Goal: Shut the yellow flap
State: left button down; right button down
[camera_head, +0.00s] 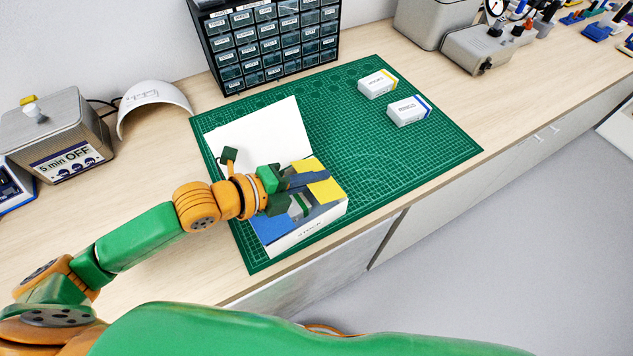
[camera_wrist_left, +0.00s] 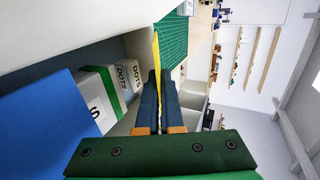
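A white box (camera_head: 318,226) marked STOCK stands open on the green mat, its large white lid raised at the back. Its yellow flap (camera_head: 325,190) is at the right end; in the left wrist view the yellow flap (camera_wrist_left: 156,45) shows nearly edge-on, as a thin strip. A blue flap (camera_head: 272,228) is at the box's left end; it also shows in the left wrist view (camera_wrist_left: 40,120). My left gripper (camera_head: 308,179) crosses the yellow flap and hides part of it. Its two fingers (camera_wrist_left: 159,95) are close together with the yellow strip between them. My right gripper is out of view.
Small white cartons marked DOTS (camera_wrist_left: 127,75) sit inside the box. Two closed white cartons, one yellow-striped (camera_head: 374,86) and one blue-striped (camera_head: 405,112), lie farther back on the mat (camera_head: 410,165). A drawer cabinet (camera_head: 270,45) stands behind.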

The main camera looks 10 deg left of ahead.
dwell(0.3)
pick_arm(q)
jog(key=c, duration=1.1)
grip_release()
jog(key=shift+o, duration=0.2)
jog(key=shift+s+a, duration=0.1)
jog(key=shift+s+a+b, duration=0.15)
jog(key=shift+a+b, duration=0.1)
jog(key=shift+b, duration=0.05)
jog(key=b+v, duration=0.1)
jog(key=v, duration=0.4)
jog(key=shift+f, duration=0.15)
jog(key=shift+s+a, duration=0.2)
jog(key=shift+a, duration=0.1)
jog(key=shift+s+a+r, duration=0.1)
jog(key=shift+s+r, duration=0.15)
jog(key=shift+r, duration=0.25)
